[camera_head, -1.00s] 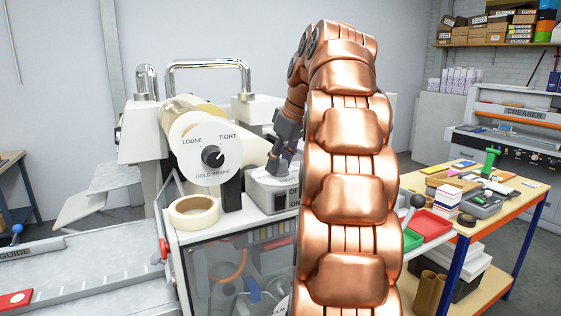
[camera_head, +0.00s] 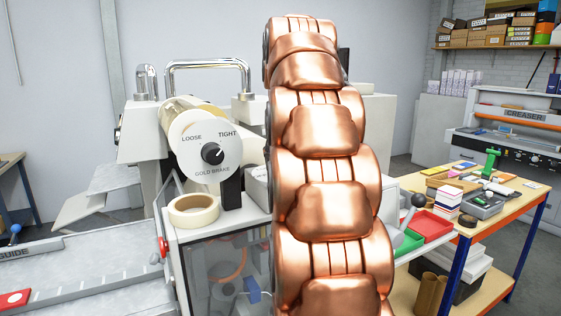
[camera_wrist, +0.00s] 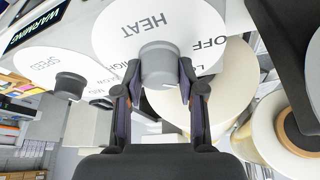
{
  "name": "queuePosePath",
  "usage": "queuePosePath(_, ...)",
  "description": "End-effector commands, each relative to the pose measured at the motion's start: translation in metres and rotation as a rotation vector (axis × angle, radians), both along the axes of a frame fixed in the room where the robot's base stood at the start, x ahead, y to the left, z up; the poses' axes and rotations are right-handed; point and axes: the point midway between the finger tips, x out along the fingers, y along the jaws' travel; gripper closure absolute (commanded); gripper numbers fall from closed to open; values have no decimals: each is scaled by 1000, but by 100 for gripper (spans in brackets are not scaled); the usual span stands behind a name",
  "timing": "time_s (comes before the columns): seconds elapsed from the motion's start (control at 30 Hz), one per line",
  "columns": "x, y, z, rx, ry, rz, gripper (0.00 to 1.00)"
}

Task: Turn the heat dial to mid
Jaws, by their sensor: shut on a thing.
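The heat dial shows in the wrist view as a white disc (camera_wrist: 122,38) lettered HEAT, OFF and HIGH, with a grey round knob (camera_wrist: 160,62) at its lower part. A further label starting with L is partly covered. My gripper (camera_wrist: 160,84) has one finger on each side of the knob and is shut on it. The knob's pointer cannot be made out, so its setting is unclear. In the head view my copper arm hides both the gripper and the heat dial.
A speed dial (camera_wrist: 72,84) and a WARMING display (camera_wrist: 40,22) sit left of the heat dial in the wrist view. The head view shows the gold brake dial (camera_head: 197,160), a tape roll (camera_head: 193,210) and a side table (camera_head: 519,197) at right.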

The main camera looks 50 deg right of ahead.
Motion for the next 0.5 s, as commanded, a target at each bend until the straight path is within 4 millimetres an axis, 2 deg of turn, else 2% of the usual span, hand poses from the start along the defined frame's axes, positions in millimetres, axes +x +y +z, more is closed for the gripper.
queuePosePath(0.5,0,0,1,-2,0,-480,96)
